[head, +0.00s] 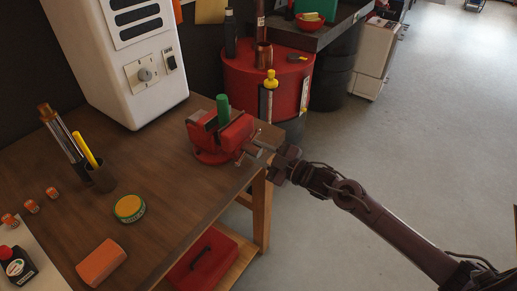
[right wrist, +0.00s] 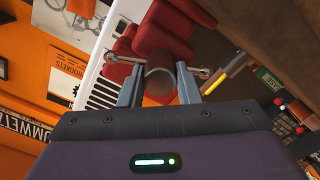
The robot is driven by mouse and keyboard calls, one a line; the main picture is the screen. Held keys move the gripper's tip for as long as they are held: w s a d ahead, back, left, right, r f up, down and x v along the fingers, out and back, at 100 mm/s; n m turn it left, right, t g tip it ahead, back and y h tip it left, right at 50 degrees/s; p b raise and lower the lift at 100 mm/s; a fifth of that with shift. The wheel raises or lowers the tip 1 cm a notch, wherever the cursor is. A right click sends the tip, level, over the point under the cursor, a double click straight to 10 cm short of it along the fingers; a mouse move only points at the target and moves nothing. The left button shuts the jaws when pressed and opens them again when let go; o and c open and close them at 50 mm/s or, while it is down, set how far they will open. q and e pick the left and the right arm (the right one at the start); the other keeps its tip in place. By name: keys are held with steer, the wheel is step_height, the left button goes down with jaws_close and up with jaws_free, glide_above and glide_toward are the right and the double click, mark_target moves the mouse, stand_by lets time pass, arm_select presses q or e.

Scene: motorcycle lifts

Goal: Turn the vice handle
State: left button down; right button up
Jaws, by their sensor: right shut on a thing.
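The red vice (head: 208,154) is fixed near the right edge of the wooden workbench, with a green cylinder (head: 222,106) at its jaws. My right gripper (head: 258,156) reaches in from the right and is shut on the vice handle at the vice's front. In the right wrist view, the two fingers of my right gripper (right wrist: 159,84) stand on either side of the handle's round grey hub. The metal handle (right wrist: 110,58) runs roughly crosswise, its knobbed ends showing beyond both fingers. The fingers hide part of the bar. My left gripper is out of view.
The workbench (head: 165,180) holds a white cabinet (head: 125,50), a yellow-lidded tin (head: 129,208), an orange block (head: 101,263) and a tool holder (head: 102,177). A red drum (head: 245,80) stands behind the vice. Open floor (head: 420,130) lies to the right.

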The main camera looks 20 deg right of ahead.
steer(key=m+p, duration=0.1)
steer(key=m, duration=0.1)
steer(key=m+p, duration=0.1)
steer(key=m, duration=0.2)
steer(key=shift+s+f+m+p, duration=0.1)
steer(key=shift+f+m+p, duration=0.1)
steer(key=shift+m+p, duration=0.15)
steer(key=m+p, duration=0.2)
steer(key=m, duration=0.2)
steer(key=shift+d+f+m, duration=0.1)
steer(key=shift+m, duration=0.25)
steer(key=o, duration=0.7)
steer(key=shift+o, duration=1.4)
steer(key=shift+s+d+r, duration=0.2)
steer(key=shift+w, duration=0.1)
